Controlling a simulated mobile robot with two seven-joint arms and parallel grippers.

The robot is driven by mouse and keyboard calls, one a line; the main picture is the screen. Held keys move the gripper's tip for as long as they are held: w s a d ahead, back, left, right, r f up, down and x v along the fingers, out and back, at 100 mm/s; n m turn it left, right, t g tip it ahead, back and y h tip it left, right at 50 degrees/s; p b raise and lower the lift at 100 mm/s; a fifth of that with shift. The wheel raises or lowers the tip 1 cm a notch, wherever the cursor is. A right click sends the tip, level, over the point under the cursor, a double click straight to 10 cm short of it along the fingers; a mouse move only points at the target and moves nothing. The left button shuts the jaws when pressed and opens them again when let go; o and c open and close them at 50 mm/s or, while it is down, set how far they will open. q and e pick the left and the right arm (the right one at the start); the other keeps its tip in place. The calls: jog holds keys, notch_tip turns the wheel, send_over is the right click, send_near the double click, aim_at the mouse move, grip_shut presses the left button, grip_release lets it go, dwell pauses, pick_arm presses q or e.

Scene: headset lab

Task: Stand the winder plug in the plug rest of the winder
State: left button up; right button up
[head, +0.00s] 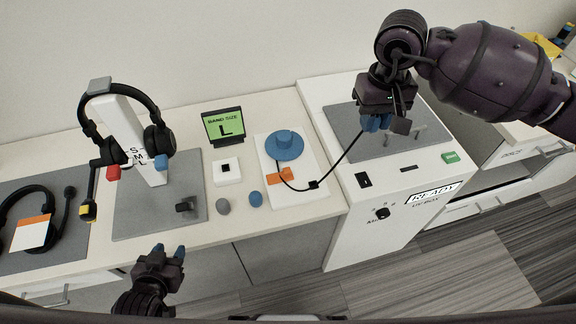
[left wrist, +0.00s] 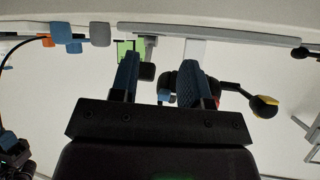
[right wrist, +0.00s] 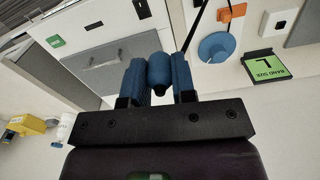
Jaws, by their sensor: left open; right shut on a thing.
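The winder (head: 284,146) is a blue disc with a raised knob on a white board, left of the white UV box. An orange block (head: 287,174) and a small black block sit on the board; I cannot tell which is the plug rest. A black cord runs from the winder up to my right gripper (head: 374,122), raised above the box's grey top. That gripper is shut on the winder plug, a blue cylinder (right wrist: 158,68) with a dark end in the right wrist view. My left gripper (head: 166,252) is open and empty near the counter's front edge (left wrist: 158,84).
A headset hangs on a white stand (head: 130,135) at the left. A size display (head: 224,127), a white block (head: 227,170) and two small pads (head: 239,203) stand between stand and winder. The UV box (head: 350,215) shows READY. Another headset (head: 35,220) lies far left.

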pick_arm(q)
jog(key=f+b, duration=0.2)
jog(key=b, duration=0.1)
jog(key=f+b, duration=0.3)
jog(key=shift+s+f, duration=0.2)
jog(key=shift+f, duration=0.15)
pick_arm(e)
jog(key=w+a+n, duration=0.3)
jog(key=a+n, duration=0.1)
jog(key=a, duration=0.5)
jog(key=shift+a, duration=0.25)
jog(key=shift+f, duration=0.1)
